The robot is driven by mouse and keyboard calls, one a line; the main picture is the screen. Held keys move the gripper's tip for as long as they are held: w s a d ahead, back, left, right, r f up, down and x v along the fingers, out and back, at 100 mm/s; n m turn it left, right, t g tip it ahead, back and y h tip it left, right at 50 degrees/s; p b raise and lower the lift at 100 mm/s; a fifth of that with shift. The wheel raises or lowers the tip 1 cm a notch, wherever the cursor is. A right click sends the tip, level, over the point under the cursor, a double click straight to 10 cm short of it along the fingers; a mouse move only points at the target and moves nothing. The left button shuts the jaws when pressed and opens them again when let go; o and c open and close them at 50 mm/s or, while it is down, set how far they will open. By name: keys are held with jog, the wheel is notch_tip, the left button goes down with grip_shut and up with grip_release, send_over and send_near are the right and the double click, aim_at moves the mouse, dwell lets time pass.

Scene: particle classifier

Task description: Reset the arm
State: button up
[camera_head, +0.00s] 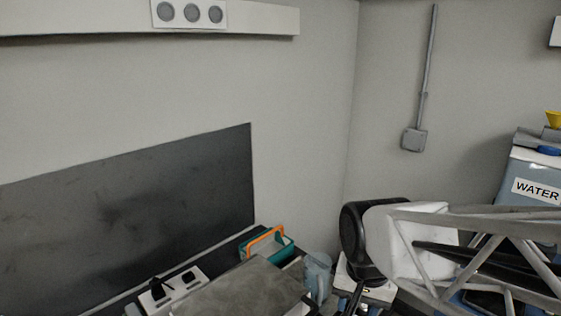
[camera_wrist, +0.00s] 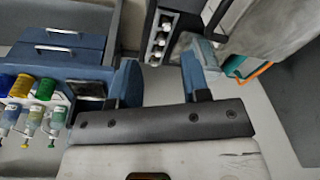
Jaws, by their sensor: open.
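My gripper (camera_wrist: 160,68) shows in the wrist view, with its two blue fingers spread wide apart. I see nothing held between the fingers. Behind the gap, farther off, is a dark rack (camera_wrist: 151,20) with a column of white round items. In the head view my arm is at the lower right, in front of the wall corner; I cannot make out the gripper's fingers there.
A teal bin with an orange handle (camera_head: 266,242) and a clear container (camera_head: 317,274) stand by a grey-topped box (camera_head: 245,288). The wrist view shows blue drawers (camera_wrist: 58,49) and several colored bottles (camera_wrist: 43,90) at left.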

jog(key=s+d+r+n+t, duration=0.1)
jog(key=s+d+r+n, duration=0.2)
jog(key=s, duration=0.3)
jog(key=shift+d+n, duration=0.4)
jog(key=shift+d, duration=0.5)
dwell(0.8)
